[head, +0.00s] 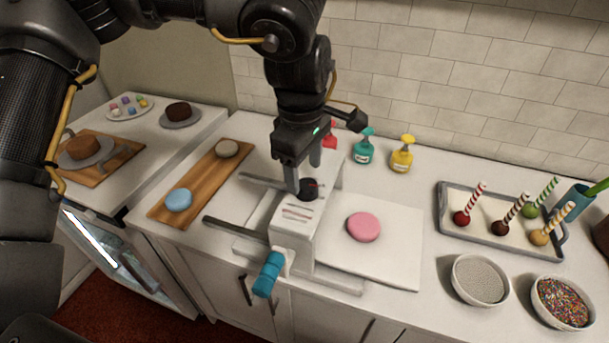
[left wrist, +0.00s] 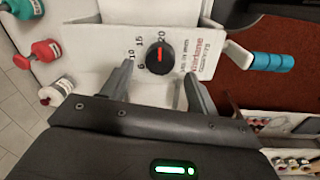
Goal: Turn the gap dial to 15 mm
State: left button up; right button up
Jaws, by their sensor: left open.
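The gap dial (head: 309,188) is a black knob on top of a white sheeter-like machine (head: 297,226). In the left wrist view the dial (left wrist: 160,58) has a red pointer mark, which seems to lie towards the 20; 5, 10, 15 and 20 are printed around it. My left gripper (head: 303,178) points down over the dial. In the left wrist view its open fingers (left wrist: 157,70) stand on either side of the dial, with space showing between each finger and the knob. Contact cannot be seen. My right gripper is not in view.
A blue-handled crank (head: 267,274) sticks out at the machine's front. A pink disc (head: 364,227) lies on the white board to the right. A wooden board (head: 163,208) lies left. Teal (head: 364,147) and yellow (head: 402,154) bottles stand behind. A cake-pop tray (head: 440,212) is at right.

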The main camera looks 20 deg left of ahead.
aim_at(306, 184)
pick_arm(q)
jog(key=shift+w+f, duration=0.1)
jog(key=shift+f, duration=1.45)
jog(key=c, duration=1)
